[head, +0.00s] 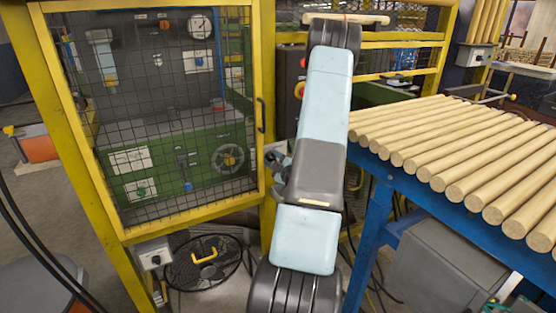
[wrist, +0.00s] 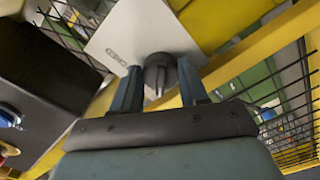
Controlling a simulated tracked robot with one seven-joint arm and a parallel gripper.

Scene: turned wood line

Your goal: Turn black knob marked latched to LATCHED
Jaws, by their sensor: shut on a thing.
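The black knob (wrist: 158,69) sits on a white plate (wrist: 128,40) in the wrist view. The plate has small dark lettering that I cannot read with confidence, and it is fixed to a yellow frame. My gripper (wrist: 160,84) is shut on the knob, with one finger on each side of it. The knob's pointer direction is not clear, as the fingers and gripper body hide part of it. In the head view my arm stands in front of this spot, and I cannot make out the knob there.
A yellow-framed mesh guard (head: 180,110) encloses a green machine at left. A blue roller-like table with wooden rods (head: 450,150) stands at right. A small box with a black knob (head: 155,258) is low on the guard. A dark box (wrist: 50,75) is close left in the wrist view.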

